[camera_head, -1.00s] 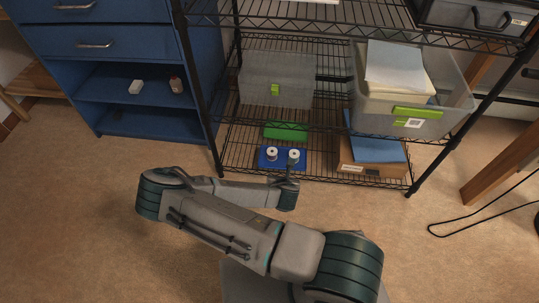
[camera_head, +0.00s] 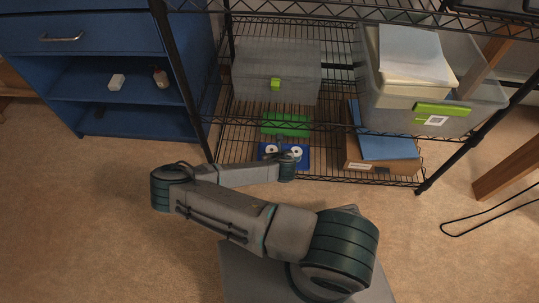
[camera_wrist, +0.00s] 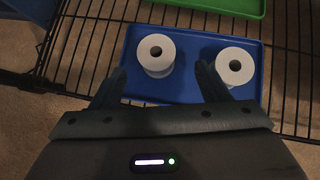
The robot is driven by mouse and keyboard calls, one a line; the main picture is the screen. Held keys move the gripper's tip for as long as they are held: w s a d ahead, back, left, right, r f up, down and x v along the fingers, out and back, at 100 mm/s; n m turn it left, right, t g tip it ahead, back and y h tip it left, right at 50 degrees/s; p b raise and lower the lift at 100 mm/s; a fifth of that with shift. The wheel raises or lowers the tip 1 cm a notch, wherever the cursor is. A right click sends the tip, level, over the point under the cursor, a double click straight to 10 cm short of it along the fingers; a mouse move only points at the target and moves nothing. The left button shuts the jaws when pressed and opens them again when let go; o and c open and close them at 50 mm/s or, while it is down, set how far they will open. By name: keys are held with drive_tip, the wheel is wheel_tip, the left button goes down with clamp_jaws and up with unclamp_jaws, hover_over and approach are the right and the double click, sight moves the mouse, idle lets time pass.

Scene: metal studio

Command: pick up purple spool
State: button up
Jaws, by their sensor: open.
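Two spools with pale, whitish round tops and dark centre holes stand on a blue tray (camera_wrist: 190,92). The left spool (camera_wrist: 156,54) and the right spool (camera_wrist: 235,66) both look white to light grey from above; no purple shows, so I cannot tell which is the purple one. In the head view they show as the left spool (camera_head: 270,149) and the right spool (camera_head: 296,152), partly blocked by my arm. My gripper (camera_wrist: 160,69) is open and empty. Its left fingertip is left of the left spool, and its right fingertip lies between the two spools.
The tray rests on the lowest wire shelf (camera_head: 232,150) of a black rack. A green tray (camera_head: 286,124) lies behind it, and a grey box (camera_head: 277,70) stands farther back. A cardboard box (camera_head: 372,160) is at the right. A rack post (camera_head: 182,80) stands at the left.

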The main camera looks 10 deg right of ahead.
sight(271, 150)
drive_tip(key=shift+x, duration=1)
drive_tip(key=b+x, duration=0.3)
drive_tip(key=x, duration=0.1)
drive_tip(key=shift+w+a+f+b, duration=0.15)
drive_tip(key=shift+w+a+b, duration=0.05)
drive_tip(key=shift+b, duration=0.2)
drive_tip(key=shift+w+f, duration=0.1)
drive_tip(key=shift+w, duration=0.25)
drive_tip(key=c, duration=1.1)
